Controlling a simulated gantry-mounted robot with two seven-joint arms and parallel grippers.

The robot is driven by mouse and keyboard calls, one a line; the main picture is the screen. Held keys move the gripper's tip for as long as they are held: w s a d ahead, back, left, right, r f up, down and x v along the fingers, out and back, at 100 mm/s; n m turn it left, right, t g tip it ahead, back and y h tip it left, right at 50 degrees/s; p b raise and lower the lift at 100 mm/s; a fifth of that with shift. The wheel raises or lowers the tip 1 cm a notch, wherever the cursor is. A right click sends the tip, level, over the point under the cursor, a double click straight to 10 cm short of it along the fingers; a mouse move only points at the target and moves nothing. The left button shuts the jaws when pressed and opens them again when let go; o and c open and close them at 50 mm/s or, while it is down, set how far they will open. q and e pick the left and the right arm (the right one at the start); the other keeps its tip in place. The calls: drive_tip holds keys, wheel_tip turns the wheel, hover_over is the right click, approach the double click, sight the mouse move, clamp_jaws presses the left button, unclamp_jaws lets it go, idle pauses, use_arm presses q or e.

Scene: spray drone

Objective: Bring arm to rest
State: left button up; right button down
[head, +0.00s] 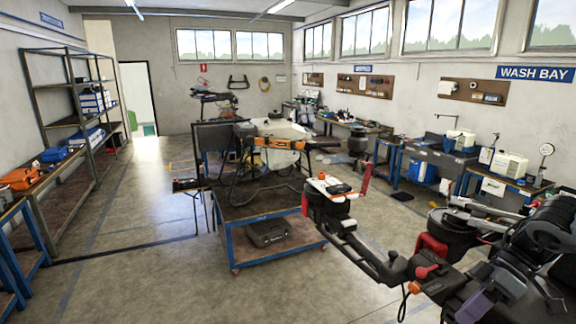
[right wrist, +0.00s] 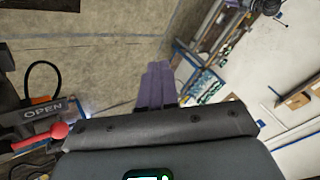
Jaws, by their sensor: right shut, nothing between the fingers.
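My right gripper (right wrist: 157,84) shows in the right wrist view as purple-tinted fingers beyond a dark housing. The fingers are together, with nothing between them. They point over the grey floor. A spray drone (head: 285,138) with a white tank and orange fittings sits on a blue-framed cart (head: 275,262). My left gripper is not in view.
An OPEN label (right wrist: 44,111) and a red ball knob (right wrist: 58,130) lie left of the housing in the wrist view. Dark machinery (head: 540,245) fills the head view's lower right. A shelf rack (head: 38,115) stands left. Workbenches (head: 432,150) line the right wall. The left floor is clear.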

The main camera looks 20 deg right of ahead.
drive_tip(key=s+a+f+m+t+y+p, duration=0.1)
drive_tip(key=s+a+f+y, duration=0.15)
drive_tip(key=a+f, duration=0.35)
drive_tip(key=s+a+f+y+p, duration=0.2)
drive_tip(key=s+a+f, duration=0.15)
drive_tip(key=f, duration=0.35)
drive_tip(key=s+a+f+m+t+y+p, duration=0.1)
drive_tip(key=s+a+f+y, duration=0.1)
drive_tip(key=s+a+f, duration=0.4)
drive_tip(key=w+a+f+t+p, duration=0.15)
drive_tip(key=a+f+t, duration=0.3)
drive_tip(key=a, duration=0.55)
drive_tip(key=w+a+r+m+t+h+p, duration=0.2)
drive_tip(key=w+a+r+m+t+h, duration=0.25)
drive_tip(key=a+h, duration=0.3)
drive_tip(key=s+d+f+n+g+h, duration=0.1)
drive_tip(key=s+d+f+g+h, duration=0.2)
drive_tip(key=s+d+g+h, duration=0.4)
drive_tip(key=s+g, duration=0.1)
drive_tip(key=s, duration=0.1)
drive_tip(key=shift+s, duration=0.4)
drive_tip(key=shift+d+f+n, duration=0.1)
drive_tip(key=shift+n, duration=0.15)
